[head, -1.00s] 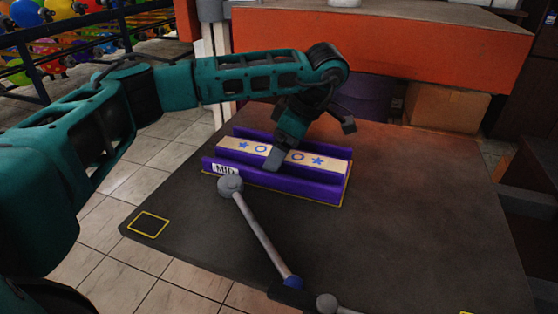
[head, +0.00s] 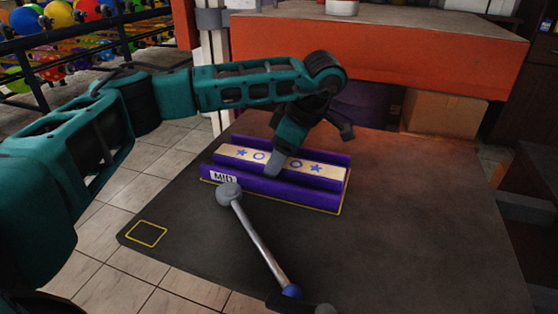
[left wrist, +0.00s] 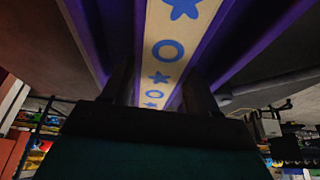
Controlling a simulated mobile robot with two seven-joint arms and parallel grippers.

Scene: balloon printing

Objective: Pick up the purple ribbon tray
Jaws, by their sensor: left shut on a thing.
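The purple ribbon tray (head: 312,194) is a long purple channel with a cream ribbon strip (head: 318,168) bearing blue stars and circles, and a white "MID" label (head: 223,177) at its left front. It sits within a yellow outline on the dark table. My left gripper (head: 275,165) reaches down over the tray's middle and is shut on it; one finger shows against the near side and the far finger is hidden. In the left wrist view the tray's strip (left wrist: 169,50) runs between the two fingers (left wrist: 160,90). My right gripper is not in view.
The dark table (head: 430,230) is clear to the right. A grey rod (head: 258,240) with rounded ends lies or stands in front of the tray. An empty yellow square (head: 146,233) marks the left edge. An orange counter (head: 380,45) and cardboard box (head: 443,112) stand behind.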

